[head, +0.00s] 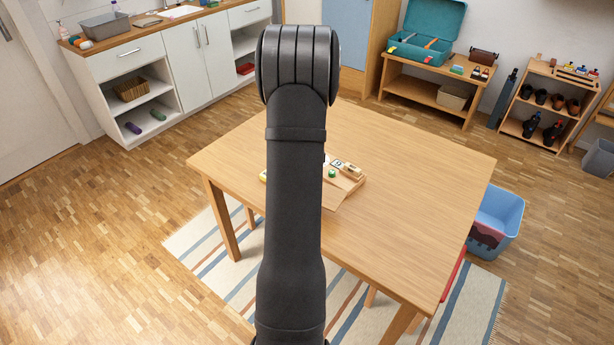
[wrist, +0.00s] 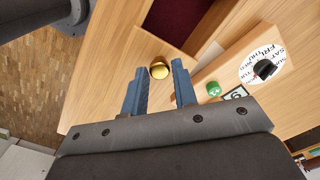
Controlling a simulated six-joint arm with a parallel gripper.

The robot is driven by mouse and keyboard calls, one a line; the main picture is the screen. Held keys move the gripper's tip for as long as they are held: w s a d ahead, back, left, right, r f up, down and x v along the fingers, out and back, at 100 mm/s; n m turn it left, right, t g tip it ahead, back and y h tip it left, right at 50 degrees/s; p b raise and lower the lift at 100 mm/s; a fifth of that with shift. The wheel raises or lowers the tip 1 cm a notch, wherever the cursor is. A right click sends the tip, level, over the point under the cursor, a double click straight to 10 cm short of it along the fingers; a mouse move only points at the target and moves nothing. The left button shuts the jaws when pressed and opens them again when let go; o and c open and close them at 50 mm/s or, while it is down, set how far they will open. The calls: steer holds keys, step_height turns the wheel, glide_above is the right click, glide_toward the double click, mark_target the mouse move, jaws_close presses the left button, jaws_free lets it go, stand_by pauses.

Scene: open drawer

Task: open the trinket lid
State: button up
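A round gold knob (wrist: 159,71) sits on a light wooden panel (wrist: 150,48), which looks like the trinket lid. A dark red recess (wrist: 178,22) shows just beyond this panel in the wrist view. My gripper (wrist: 159,66) is open, with its two blue fingers apart. The knob appears between the fingertips, with a gap on each side; I cannot tell how far below the tips it is. In the head view my arm hides the gripper, the knob and most of the wooden box (head: 345,190).
On the box are a white day disc (wrist: 250,72) with a black pointer, a green knob (wrist: 214,89) and a number tile (wrist: 236,93), right of my fingers. The wooden table (head: 420,190) around the box is largely clear. A blue bin (head: 500,215) stands beyond its right edge.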

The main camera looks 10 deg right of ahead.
steer(key=shift+o, duration=1.4)
step_height(320, 180, up, 17)
steer(key=shift+r, duration=0.2)
step_height(320, 180, down, 18)
steer(key=shift+r, duration=0.25)
